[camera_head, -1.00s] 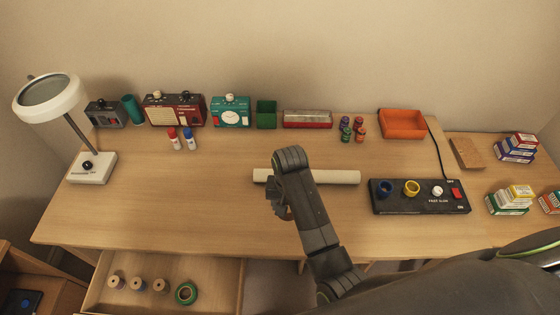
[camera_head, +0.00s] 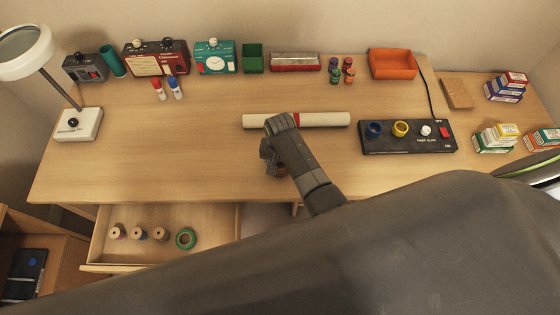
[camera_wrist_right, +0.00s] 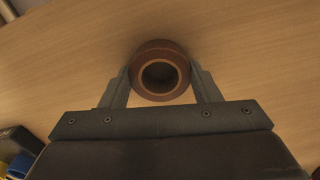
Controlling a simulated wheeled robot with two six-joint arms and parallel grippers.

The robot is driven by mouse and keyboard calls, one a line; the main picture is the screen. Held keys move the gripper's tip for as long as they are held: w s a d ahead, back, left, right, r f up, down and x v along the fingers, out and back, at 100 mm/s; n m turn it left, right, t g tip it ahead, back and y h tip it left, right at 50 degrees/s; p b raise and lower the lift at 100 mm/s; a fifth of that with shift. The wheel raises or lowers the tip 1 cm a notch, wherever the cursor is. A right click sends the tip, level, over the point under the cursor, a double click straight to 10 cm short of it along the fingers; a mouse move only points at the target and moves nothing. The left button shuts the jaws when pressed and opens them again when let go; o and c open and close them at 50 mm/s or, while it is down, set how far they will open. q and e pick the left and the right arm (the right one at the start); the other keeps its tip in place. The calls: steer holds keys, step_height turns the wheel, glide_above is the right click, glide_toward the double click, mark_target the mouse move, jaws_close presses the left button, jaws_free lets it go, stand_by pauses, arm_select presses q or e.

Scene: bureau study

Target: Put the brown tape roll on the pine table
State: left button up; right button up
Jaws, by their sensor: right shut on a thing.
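The brown tape roll (camera_wrist_right: 160,47) is a reddish-brown ring with a tan inner rim, gripped between the two fingers of my right gripper (camera_wrist_right: 161,85) in the right wrist view. Wood grain shows behind it; I cannot tell whether the roll touches the wood. In the head view my right gripper (camera_head: 272,165) is over the front middle of the pine table (camera_head: 190,145), and a small brown part of the roll (camera_head: 281,170) shows beside it. The rest is hidden by my gripper and arm. My left gripper is not in view.
A pale roller with a red band (camera_head: 325,119) lies just behind my gripper. A black switch box (camera_head: 407,150) stands to the right. An open drawer (camera_head: 215,215) below holds spools and a green tape ring (camera_head: 186,238). The table's left middle is clear.

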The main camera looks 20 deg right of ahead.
steer(key=shift+f, duration=0.15)
steer(key=o, duration=1)
steer(key=shift+r+p, duration=4.45)
steer(key=shift+r, duration=1.7)
